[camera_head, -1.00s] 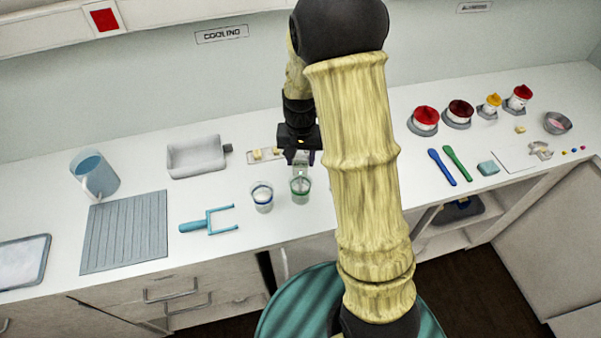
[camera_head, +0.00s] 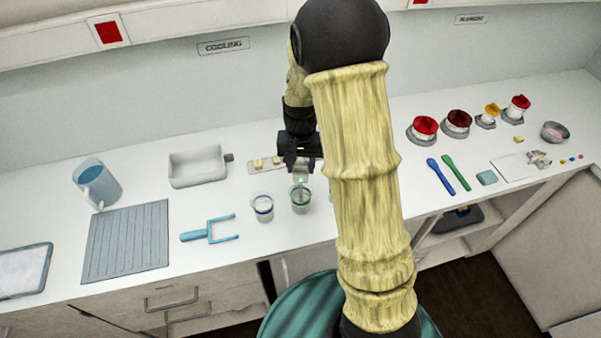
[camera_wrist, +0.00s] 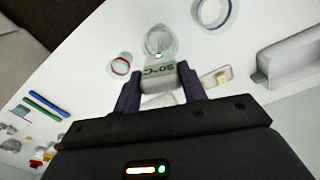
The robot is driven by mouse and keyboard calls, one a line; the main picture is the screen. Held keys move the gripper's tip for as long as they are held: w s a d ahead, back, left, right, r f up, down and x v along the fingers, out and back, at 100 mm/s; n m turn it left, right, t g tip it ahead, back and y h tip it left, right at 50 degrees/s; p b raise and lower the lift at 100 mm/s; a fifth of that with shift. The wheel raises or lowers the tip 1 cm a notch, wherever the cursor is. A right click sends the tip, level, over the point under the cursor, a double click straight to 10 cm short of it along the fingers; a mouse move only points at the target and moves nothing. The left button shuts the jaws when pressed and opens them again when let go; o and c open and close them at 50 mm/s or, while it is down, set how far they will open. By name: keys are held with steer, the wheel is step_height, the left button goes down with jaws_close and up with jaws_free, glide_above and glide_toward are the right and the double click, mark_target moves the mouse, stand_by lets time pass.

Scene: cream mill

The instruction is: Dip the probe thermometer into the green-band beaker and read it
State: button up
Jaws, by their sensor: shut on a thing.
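The green-band beaker (camera_head: 300,203) stands on the white counter just in front of my gripper (camera_head: 301,165). It also shows in the wrist view (camera_wrist: 160,34), beyond the fingertips. My gripper (camera_wrist: 161,88) is shut on the probe thermometer (camera_wrist: 160,86), a pale body with a green display showing a °C reading. In the head view the thermometer (camera_head: 302,178) is over the beaker's mouth. The probe points into the beaker's opening; its depth is hard to tell.
A blue-band beaker (camera_head: 262,208) stands close left of the green one. A red-band beaker (camera_wrist: 121,65) stands on the other side, mostly behind my arm in the head view.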

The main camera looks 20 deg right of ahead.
steer(key=shift+r+p, duration=3.8)
steer(key=shift+r, duration=1.15)
steer(key=shift+f, duration=0.1)
